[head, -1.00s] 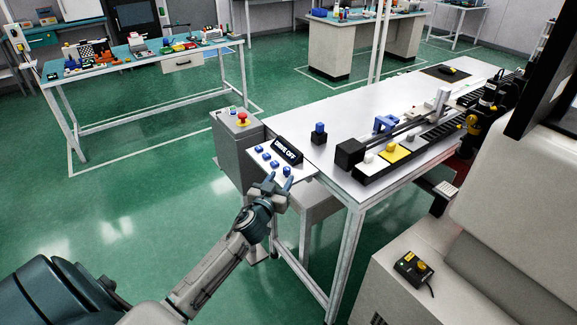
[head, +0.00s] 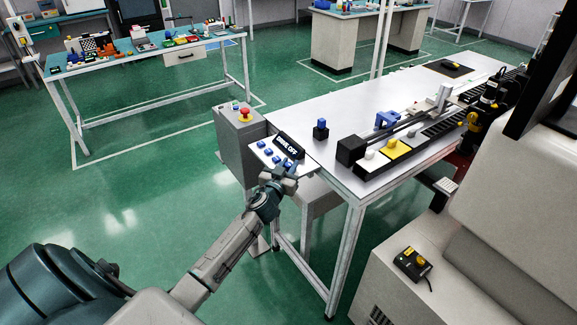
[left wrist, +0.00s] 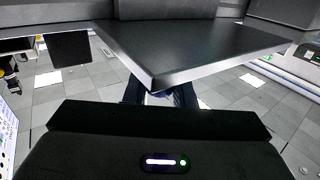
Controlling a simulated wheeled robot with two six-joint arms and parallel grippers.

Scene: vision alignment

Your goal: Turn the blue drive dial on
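A white control panel (head: 258,151) at the near left corner of the long table carries several blue dials (head: 265,153). A black display (head: 288,145) behind them reads "DRIVE OFF". My left gripper (head: 290,166) is at the panel's near right part, right by the nearest dials. Its fingers overlap that area, so I cannot tell whether they touch or surround a dial, or how far apart they are. In the left wrist view a large dark plate fills the middle, and no dial can be made out there. My right gripper is not in view.
A grey box with a red emergency button (head: 244,114) stands left of the panel. On the long table (head: 360,108) are a small blue-topped block (head: 320,129) and a rail fixture with a yellow block (head: 397,148). Green floor lies open at left.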

